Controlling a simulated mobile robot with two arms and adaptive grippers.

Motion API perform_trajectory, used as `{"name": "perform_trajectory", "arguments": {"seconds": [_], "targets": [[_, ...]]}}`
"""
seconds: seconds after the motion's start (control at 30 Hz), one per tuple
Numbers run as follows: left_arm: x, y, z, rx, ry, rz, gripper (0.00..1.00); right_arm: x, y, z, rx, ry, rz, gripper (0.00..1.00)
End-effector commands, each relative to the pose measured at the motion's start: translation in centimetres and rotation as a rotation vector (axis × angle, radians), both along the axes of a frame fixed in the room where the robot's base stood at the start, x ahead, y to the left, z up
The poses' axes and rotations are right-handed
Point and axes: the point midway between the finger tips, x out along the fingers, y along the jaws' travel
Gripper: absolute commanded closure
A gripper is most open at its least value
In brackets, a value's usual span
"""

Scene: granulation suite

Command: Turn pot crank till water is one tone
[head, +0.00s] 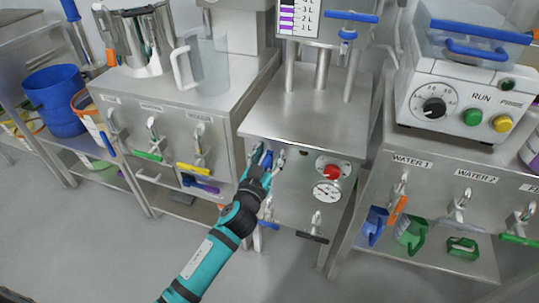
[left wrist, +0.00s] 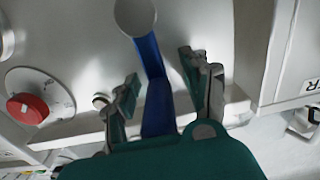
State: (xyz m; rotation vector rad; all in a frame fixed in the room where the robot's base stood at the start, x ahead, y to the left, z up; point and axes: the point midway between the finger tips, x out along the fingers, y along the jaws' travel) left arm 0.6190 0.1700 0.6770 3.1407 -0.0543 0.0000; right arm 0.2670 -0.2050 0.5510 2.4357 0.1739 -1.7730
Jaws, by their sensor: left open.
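My left gripper (head: 263,160) is at the front panel of the central steel cabinet (head: 306,115). In the left wrist view its fingers (left wrist: 160,76) are apart, one on each side of a blue lever (left wrist: 150,60) with a round metal hub (left wrist: 135,16). I cannot tell whether either finger touches the lever. In the head view the lever is mostly hidden by the gripper. A steel pot (head: 147,42) and a clear jug (head: 207,65) stand on the left cabinet. I cannot tell which part is the pot crank, and no water surface shows clearly. My right gripper is not in view.
A red knob (head: 333,172) and a dial gauge (head: 327,193) are right of the gripper; the knob also shows in the left wrist view (left wrist: 27,108). Colored-handled taps line the side cabinets. A control box (head: 465,100) stands at right.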

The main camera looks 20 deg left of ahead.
Motion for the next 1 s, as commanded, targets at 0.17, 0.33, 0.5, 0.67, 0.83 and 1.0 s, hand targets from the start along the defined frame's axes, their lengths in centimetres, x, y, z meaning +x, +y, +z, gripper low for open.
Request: {"name": "perform_trajectory", "arguments": {"seconds": [0.17, 0.33, 0.5, 0.67, 0.83, 1.0], "targets": [[-0.01, 0.01, -0.03, 0.0, 0.001, 0.0, 0.53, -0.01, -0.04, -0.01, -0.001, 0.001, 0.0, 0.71], [-0.03, 0.01, -0.03, 0.0, 0.001, 0.0, 0.73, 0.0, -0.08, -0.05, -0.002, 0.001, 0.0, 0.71], [-0.04, 0.01, -0.03, 0.0, 0.001, 0.0, 0.96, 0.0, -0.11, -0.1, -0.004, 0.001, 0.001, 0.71], [-0.04, 0.0, -0.03, 0.0, 0.001, 0.0, 1.0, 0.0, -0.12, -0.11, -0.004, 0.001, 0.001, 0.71], [-0.05, 0.0, -0.03, 0.0, 0.001, 0.0, 1.0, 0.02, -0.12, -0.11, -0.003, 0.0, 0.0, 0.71], [-0.05, 0.0, -0.04, 0.0, 0.001, 0.0, 1.0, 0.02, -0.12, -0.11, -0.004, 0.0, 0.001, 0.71]]}}
